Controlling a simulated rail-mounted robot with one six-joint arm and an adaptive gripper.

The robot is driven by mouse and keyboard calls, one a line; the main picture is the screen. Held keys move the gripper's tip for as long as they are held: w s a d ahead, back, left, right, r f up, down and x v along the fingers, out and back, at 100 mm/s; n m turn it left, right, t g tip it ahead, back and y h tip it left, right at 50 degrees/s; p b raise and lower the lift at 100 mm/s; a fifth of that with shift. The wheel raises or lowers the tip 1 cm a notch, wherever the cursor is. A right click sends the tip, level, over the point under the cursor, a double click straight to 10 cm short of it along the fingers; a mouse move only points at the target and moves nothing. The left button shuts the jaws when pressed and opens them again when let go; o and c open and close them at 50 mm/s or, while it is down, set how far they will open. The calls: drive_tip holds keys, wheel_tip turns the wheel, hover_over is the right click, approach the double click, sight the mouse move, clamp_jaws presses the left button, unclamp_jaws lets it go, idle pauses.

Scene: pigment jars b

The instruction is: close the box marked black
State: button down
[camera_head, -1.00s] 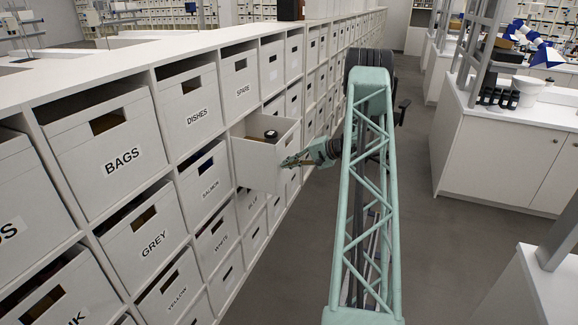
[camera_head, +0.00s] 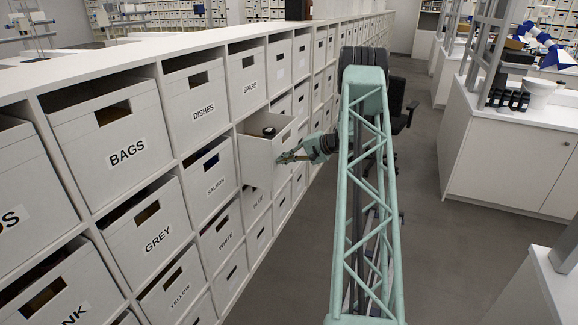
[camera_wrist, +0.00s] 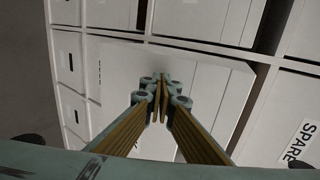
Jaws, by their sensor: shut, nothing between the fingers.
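One white box (camera_head: 262,158) stands pulled out of the shelf wall in the head view, between the DISHES, SPARE and SALMON boxes. Its front faces away from clear view, so I cannot read its label. A dark-lidded jar (camera_head: 268,131) shows inside it. My gripper (camera_head: 283,159) is shut and empty, with its fingertips at the front of this box, touching or very near it. In the wrist view my gripper (camera_wrist: 161,88) points at a pale box face (camera_wrist: 200,85); contact is hard to tell.
Closed boxes marked BAGS (camera_head: 127,152), DISHES (camera_head: 204,111), SPARE (camera_head: 250,87), SALMON (camera_head: 216,186) and GREY (camera_head: 158,239) surround it. A white counter (camera_head: 500,150) stands across the aisle.

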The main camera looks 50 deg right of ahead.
sight(269, 148)
drive_tip(key=w+a+b, duration=0.1)
drive_tip(key=w+b, duration=0.1)
drive_tip(key=w, duration=0.3)
drive_tip(key=w+a+b, duration=0.2)
drive_tip(key=w, duration=0.4)
drive_tip(key=w+a+b, duration=0.1)
drive_tip(key=w+b, duration=0.1)
drive_tip(key=w, duration=0.4)
drive_tip(key=shift+w+a+f+b, duration=0.1)
drive_tip(key=shift+w+a+b, duration=0.1)
drive_tip(key=shift+b, duration=0.15)
drive_tip(key=shift+w+a, duration=0.1)
drive_tip(key=shift+w, duration=0.6)
drive_tip(key=shift+s+b, duration=0.1)
drive_tip(key=shift+b, duration=0.2)
drive_tip(key=shift+s+d+b, duration=0.25)
drive_tip(key=shift+s+b, duration=0.35)
drive_tip(key=shift+s, duration=0.35)
drive_tip(key=shift+s+d+b, duration=0.25)
drive_tip(key=shift+s+b, duration=0.3)
drive_tip(key=shift+s, duration=0.35)
drive_tip(key=p+v, duration=0.1)
drive_tip(key=v, duration=0.9)
drive_tip(key=shift+a+p, duration=0.1)
drive_tip(key=shift+p, duration=0.3)
